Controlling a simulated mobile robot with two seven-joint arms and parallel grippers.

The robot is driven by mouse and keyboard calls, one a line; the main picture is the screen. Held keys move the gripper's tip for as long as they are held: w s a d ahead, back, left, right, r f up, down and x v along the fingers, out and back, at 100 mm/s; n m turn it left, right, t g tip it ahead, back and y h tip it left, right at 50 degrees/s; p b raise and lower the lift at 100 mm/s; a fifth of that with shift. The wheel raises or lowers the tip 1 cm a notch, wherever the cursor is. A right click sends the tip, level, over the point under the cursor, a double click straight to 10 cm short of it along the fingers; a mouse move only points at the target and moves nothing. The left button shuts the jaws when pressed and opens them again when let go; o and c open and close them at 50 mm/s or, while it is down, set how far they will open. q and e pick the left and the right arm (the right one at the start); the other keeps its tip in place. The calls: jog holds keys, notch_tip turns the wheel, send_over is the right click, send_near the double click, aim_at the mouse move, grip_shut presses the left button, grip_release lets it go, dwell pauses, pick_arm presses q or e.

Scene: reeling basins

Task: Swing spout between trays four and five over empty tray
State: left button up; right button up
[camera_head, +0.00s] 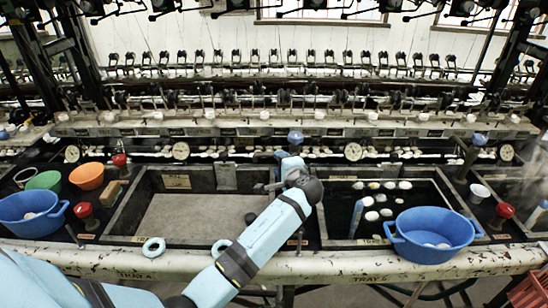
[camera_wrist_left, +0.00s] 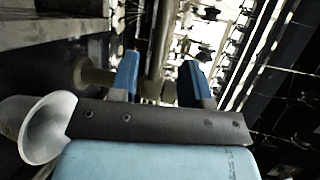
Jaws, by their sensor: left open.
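In the head view my left arm reaches from the lower left to the divider between two trays. The left tray (camera_head: 200,215) has a bare grey floor and looks empty. The right tray (camera_head: 345,200) holds dark water with pale cocoons. A blue knob (camera_head: 295,137) stands behind my left gripper (camera_head: 282,156), which mostly hides the spout there. In the left wrist view the open fingers of my left gripper (camera_wrist_left: 158,82) stand on either side of a metal pipe (camera_wrist_left: 158,50), probably the spout's. Contact cannot be told. My right gripper is not in view.
A blue basin (camera_head: 433,236) sits at the right tray's front edge. Blue, green and orange bowls (camera_head: 87,176) stand at the left. Reeling machinery runs along the back. A pale funnel shape (camera_wrist_left: 45,128) shows in the wrist view.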

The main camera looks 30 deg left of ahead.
pick_arm(q)
jog(key=v, duration=0.7)
jog(key=shift+o, duration=0.5)
dwell(1.2)
